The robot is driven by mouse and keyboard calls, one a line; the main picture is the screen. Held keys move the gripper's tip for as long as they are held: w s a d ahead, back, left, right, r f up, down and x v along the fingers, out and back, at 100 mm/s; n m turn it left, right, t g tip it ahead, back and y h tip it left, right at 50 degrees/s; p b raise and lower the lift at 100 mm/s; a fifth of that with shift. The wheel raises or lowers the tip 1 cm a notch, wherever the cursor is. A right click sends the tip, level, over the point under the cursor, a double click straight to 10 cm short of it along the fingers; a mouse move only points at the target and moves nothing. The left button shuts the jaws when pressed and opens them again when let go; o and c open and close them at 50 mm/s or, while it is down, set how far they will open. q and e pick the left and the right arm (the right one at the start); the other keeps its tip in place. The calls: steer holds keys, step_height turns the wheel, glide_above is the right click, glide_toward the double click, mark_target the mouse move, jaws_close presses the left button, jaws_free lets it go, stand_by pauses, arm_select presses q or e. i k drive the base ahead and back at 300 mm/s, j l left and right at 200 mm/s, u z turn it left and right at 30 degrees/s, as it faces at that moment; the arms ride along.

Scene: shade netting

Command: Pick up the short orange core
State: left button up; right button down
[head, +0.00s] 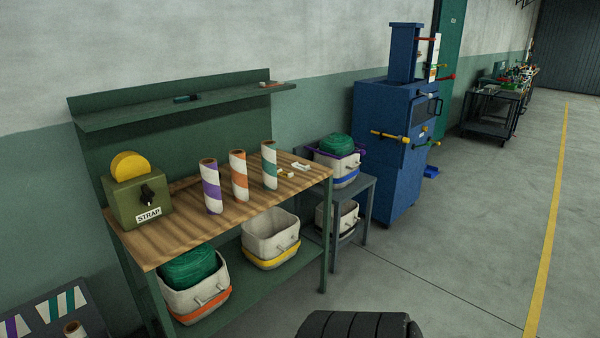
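A white core with orange spiral stripes (239,175) stands upright on the wooden top of the green workbench (163,238). It is between a purple-striped core (211,186) on its left and a teal-striped core (269,165) on its right. The three look close in height, so I cannot tell whether the orange one is a short one. Part of another core (75,329) shows at the bottom left edge; its stripe colour is cut off.
A green strap box (137,205) with a yellow disc stands left of the cores. A shelf (180,115) runs behind them. Bins, one with orange trim (196,298), sit on the bench's lower shelf. A blue cabinet (390,165) stands right. The floor (480,230) at right is clear.

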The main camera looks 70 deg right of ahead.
mark_target(238, 159)
steer(key=z, duration=1.95)
steer(key=i+l, duration=0.45)
steer(key=l, duration=0.1)
